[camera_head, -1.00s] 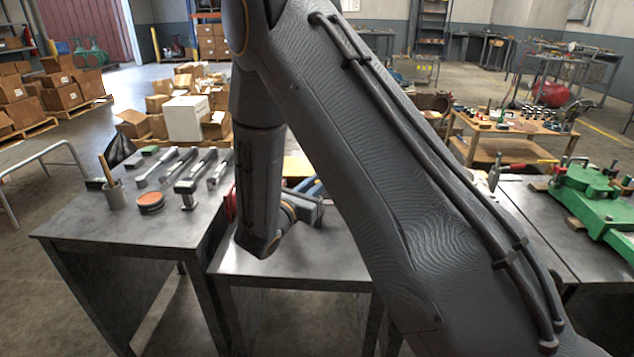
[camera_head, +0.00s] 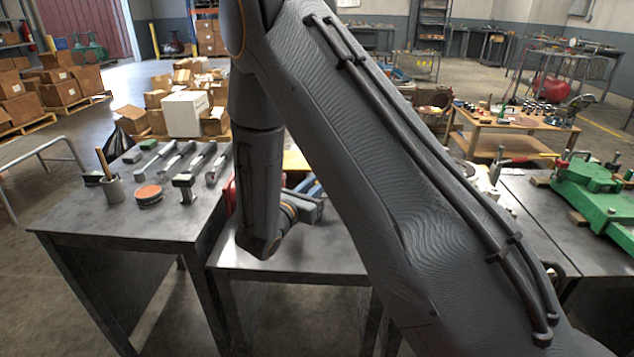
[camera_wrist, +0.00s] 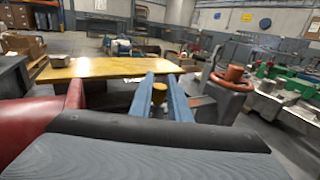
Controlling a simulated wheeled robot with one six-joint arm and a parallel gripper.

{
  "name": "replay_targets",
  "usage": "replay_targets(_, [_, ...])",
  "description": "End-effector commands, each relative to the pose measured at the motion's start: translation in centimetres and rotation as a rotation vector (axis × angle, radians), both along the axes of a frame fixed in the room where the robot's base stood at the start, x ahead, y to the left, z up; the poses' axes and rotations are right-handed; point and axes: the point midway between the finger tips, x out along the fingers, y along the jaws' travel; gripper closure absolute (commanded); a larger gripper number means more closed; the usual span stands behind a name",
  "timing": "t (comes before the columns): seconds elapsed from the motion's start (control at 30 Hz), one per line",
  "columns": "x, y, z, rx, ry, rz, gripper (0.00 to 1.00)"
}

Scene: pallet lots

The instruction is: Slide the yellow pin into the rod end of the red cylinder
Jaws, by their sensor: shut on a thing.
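In the wrist view, my gripper (camera_wrist: 159,84) has two long blue fingers pointing away from the camera. They are shut on the yellow pin (camera_wrist: 159,95), whose rounded end shows between them. The red cylinder (camera_wrist: 45,130) fills the lower left of the wrist view, close beside the gripper. Its rod end cannot be made out. In the head view my gripper (camera_head: 309,198) is partly hidden behind my arm, low over the middle bench. A sliver of red (camera_head: 230,194) shows left of my arm there. The pin is not visible in the head view.
A grey block with an orange handwheel (camera_wrist: 232,78) stands right of the fingers. A yellow tabletop (camera_wrist: 110,67) lies ahead. The left bench (camera_head: 90,222) holds tools, a cup (camera_head: 114,190) and an orange-topped tin (camera_head: 149,195). A green machine (camera_head: 597,188) stands on the right bench.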

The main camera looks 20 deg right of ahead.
Motion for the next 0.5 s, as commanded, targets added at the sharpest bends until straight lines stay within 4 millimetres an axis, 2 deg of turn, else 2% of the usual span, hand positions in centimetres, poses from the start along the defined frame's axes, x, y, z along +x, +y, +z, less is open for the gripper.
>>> replay_targets(0.27, [0.02,0.01,-0.65,0.0,0.0,0.0,1.0])
replay_targets(0.3, [0.01,0.02,-0.64,0.0,0.0,0.0,0.8])
replay_targets(0.4, [0.01,0.01,-0.6,0.0,0.0,0.0,0.64])
replay_targets(0.5, [0.01,0.01,-0.6,0.0,0.0,0.0,0.62])
